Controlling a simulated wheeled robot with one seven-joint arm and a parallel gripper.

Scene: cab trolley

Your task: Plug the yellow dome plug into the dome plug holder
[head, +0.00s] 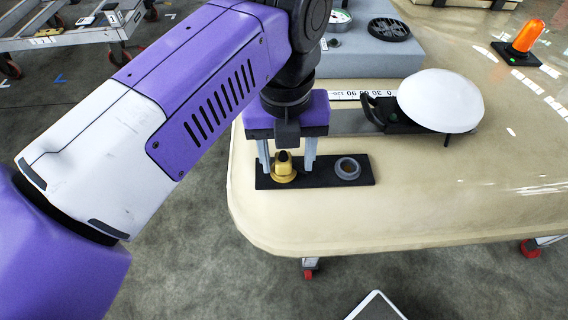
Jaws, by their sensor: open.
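The yellow dome plug (284,172) stands upright at the left end of a black base plate (318,180) on the cream table. It has a dark top. A grey ring (348,168), which looks like the dome plug holder, sits at the right end of the same plate. My gripper (287,160) points down over the plug. Its two fingers are apart, one on each side of the plug. I cannot tell whether either finger touches it.
A white dome (440,100) on a dark mount with a handle stands behind and to the right. A scale strip (362,95) lies behind my gripper. A grey block (362,55) carries round parts. An orange beacon (528,36) is far right. The table's front right is clear.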

